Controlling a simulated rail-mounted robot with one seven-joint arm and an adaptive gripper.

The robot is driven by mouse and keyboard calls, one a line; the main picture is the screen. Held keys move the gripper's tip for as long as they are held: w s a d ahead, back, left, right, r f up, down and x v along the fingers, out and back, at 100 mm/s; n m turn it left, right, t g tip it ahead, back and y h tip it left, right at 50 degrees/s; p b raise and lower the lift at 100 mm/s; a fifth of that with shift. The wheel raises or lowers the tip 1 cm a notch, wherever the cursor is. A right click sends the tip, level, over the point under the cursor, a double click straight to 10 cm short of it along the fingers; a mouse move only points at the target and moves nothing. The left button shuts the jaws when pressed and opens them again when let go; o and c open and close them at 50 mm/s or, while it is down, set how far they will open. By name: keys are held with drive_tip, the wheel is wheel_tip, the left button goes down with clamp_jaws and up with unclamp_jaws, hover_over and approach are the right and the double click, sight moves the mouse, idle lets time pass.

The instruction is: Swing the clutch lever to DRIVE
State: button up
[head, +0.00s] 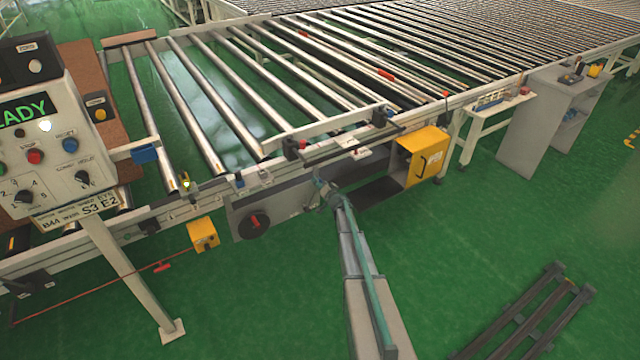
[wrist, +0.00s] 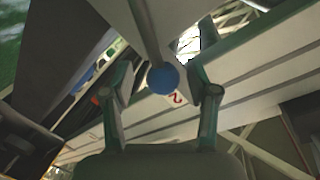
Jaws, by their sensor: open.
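The clutch lever shows in the wrist view as a thin rod (wrist: 146,32) ending in a round blue knob (wrist: 162,80). My gripper (wrist: 160,92) is open, with one finger on each side of the knob. Gaps show between the knob and both fingers. A white tag with a red 2 (wrist: 177,99) is just beyond the knob. In the head view my gripper (head: 325,193) is at the conveyor's front side, beneath the rollers. It is small there, and I cannot make out the lever or any DRIVE marking.
The roller conveyor (head: 283,130) runs across the scene. A yellow box (head: 427,143) is on its front side, right of my gripper. A panel with a dark round knob (head: 254,222) is to the left. A control console (head: 40,125) stands far left. Dark rails lie on the open green floor.

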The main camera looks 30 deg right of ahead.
drive_tip(key=s+r, duration=0.1)
drive_tip(key=s, duration=1)
drive_tip(key=shift+a+r, duration=0.35)
drive_tip(key=s+d+f+g+h, duration=0.4)
drive_tip(key=s+f+g+h, duration=0.15)
drive_tip(key=s, duration=0.45)
drive_tip(key=s+a+f+n+g+y, duration=0.1)
drive_tip(key=s+a+f+g, duration=0.25)
drive_tip(key=s, duration=0.35)
drive_tip(key=s+a+f+n+g+y, duration=0.1)
drive_tip(key=s+a+f+g, duration=0.15)
drive_tip(key=s+a, duration=0.35)
drive_tip(key=s+a+f+n+g+y, duration=0.1)
drive_tip(key=s+a+n+g+y, duration=0.15)
drive_tip(key=s+a, duration=0.75)
drive_tip(key=s+a+f+n+g+y, duration=0.15)
drive_tip(key=s+a+g, duration=0.25)
drive_tip(key=s+a, duration=0.6)
drive_tip(key=s+a+r+n+g, duration=0.1)
drive_tip(key=s+a+r, duration=0.1)
drive_tip(key=s+a, duration=0.3)
drive_tip(key=s+a+r+g, duration=0.2)
drive_tip(key=s+a, duration=0.3)
drive_tip(key=s, duration=0.6)
drive_tip(key=s+a+r+n+g, duration=0.1)
drive_tip(key=s+a, duration=0.3)
drive_tip(key=s, duration=0.5)
drive_tip(key=shift+a+r+n+g+y, duration=0.3)
drive_tip(key=shift+a+r+g+y, duration=0.1)
drive_tip(key=shift+r+g, duration=0.15)
